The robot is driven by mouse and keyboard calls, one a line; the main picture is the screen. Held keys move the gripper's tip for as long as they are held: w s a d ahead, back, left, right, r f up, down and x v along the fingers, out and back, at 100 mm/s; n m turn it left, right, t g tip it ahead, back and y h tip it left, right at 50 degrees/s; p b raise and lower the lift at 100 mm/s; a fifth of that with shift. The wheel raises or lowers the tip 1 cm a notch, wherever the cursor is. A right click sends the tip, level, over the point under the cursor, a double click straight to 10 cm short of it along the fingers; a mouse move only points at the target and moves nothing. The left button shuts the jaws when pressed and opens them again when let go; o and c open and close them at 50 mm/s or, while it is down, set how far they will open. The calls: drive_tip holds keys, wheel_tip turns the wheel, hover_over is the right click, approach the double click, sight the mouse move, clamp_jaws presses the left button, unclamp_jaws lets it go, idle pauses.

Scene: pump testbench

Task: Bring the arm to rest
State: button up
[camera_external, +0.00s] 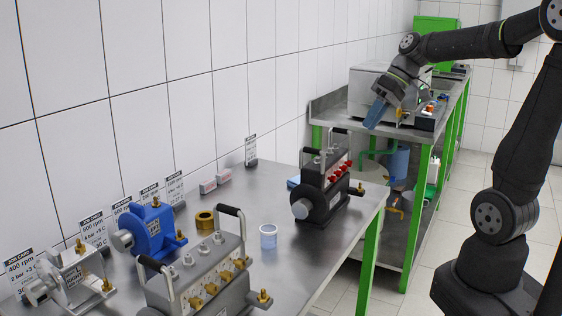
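My black arm reaches in from the right edge. My gripper (376,113) points down and to the left in front of the grey box-shaped machine on the far bench. A blue, block-like end shows at its tip, and I cannot tell whether this is its fingers or a held object. The gap between the fingers is not visible. The gripper appears above the benches.
The steel table (345,238) bears a black pump (322,190), a blue pump (152,229), a grey pump (215,280), a silver pump (70,277), a brass ring (205,220) and a clear beaker (268,237). The far bench holds the grey machine (368,82).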

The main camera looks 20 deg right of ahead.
drive_tip(key=shift+a+f+n+t+h, duration=0.5)
drive_tip(key=shift+a+f+t+h, duration=0.95)
drive_tip(key=shift+a+f, duration=4.15)
drive_tip(key=d+f+v, duration=0.1)
drive_tip(key=d+v, duration=0.1)
drive_tip(key=v, duration=1.4)
drive_tip(key=shift+s, duration=0.4)
drive_tip(key=shift+r, duration=0.1)
